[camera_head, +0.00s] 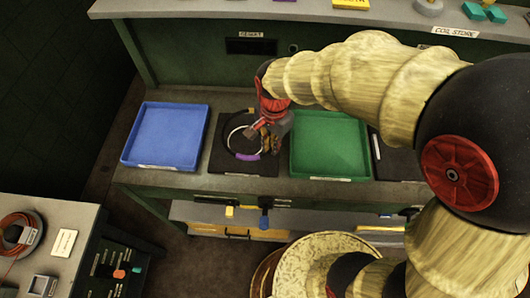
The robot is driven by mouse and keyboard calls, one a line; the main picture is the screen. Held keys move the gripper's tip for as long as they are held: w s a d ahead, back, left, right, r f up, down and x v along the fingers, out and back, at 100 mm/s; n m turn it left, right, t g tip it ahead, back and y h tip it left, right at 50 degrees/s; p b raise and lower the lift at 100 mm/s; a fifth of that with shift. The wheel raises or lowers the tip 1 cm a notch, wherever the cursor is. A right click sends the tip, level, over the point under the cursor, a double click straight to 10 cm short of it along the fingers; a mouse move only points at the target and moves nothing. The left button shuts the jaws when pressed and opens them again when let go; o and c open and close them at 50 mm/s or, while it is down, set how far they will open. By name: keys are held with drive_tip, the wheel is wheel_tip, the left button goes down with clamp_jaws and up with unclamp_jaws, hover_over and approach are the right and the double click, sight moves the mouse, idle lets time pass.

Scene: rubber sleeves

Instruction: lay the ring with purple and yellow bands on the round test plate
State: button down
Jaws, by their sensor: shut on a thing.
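The ring (246,157) is a thin dark loop with a purple band on its near side, seen between the blue and green trays. The fingers and wrist hide that part of the ring. A pale curved edge shows with the loop over a dark square mat (219,164); I cannot tell whether this edge is the round test plate's rim. Whether the ring touches the surface below cannot be told.
A blue tray (126,159) stands left of the mat and a green tray (295,166) right of it, both close. A shelf (200,8) runs behind. A side bench at lower left holds a reddish cable coil (14,233). My arm covers the right side.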

drive_tip(key=shift+w+a+f, duration=0.25)
drive_tip(key=shift+a+f, duration=0.2)
drive_tip(key=shift+f, duration=0.15)
drive_tip(key=shift+w+a+f, duration=0.2)
drive_tip(key=shift+a+f, duration=0.2)
drive_tip(key=shift+f, duration=0.2)
drive_tip(key=shift+w+a+f+b, duration=0.15)
drive_tip(key=shift+f+b, duration=0.4)
drive_tip(key=shift+f, duration=1.05)
drive_tip(key=shift+f, duration=0.1)
drive_tip(key=c, duration=2)
unclamp_jaws()
drive_tip(key=shift+o, duration=0.2)
wheel_tip(320, 180, up, 12)
drive_tip(key=p, duration=0.2)
drive_tip(key=shift+r, duration=0.2)
